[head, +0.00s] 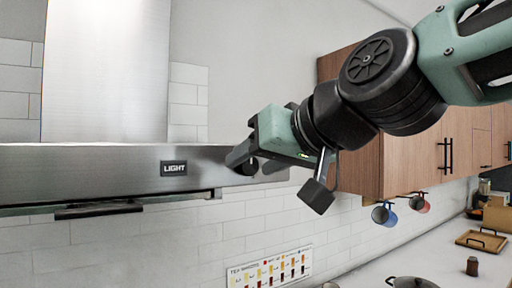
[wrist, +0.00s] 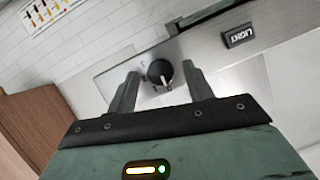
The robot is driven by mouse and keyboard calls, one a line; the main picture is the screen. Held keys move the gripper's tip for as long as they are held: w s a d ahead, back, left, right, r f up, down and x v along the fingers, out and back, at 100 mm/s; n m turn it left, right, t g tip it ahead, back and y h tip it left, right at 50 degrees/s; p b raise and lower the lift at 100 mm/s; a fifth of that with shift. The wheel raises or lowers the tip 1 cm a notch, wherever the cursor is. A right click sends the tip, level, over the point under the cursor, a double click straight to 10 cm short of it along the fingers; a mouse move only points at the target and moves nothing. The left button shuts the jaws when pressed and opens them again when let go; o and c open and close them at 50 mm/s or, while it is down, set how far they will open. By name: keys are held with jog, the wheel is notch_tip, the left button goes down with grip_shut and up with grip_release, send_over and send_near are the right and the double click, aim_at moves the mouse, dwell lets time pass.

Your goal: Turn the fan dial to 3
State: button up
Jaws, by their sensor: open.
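The fan dial (wrist: 160,73) is a small round black knob with a pale pointer mark, on the steel front of the range hood (wrist: 205,60). In the wrist view its mark points toward the lower edge of the picture. The numbers around it are too small to read. My gripper (wrist: 161,76) is open, with one finger on each side of the dial. I cannot tell whether either finger touches it. In the head view my gripper (head: 252,160) is at the right end of the hood front and partly hides the dial.
A wooden cabinet (head: 352,140) stands close on the right, behind my arm. Mugs (head: 383,214) hang beneath it. A chart (head: 270,268) is on the tiled wall. A pot (head: 412,282) sits on the counter below.

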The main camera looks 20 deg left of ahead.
jog(key=shift+w+a+f, duration=0.15)
jog(key=shift+a, duration=0.05)
jog(key=c, duration=1)
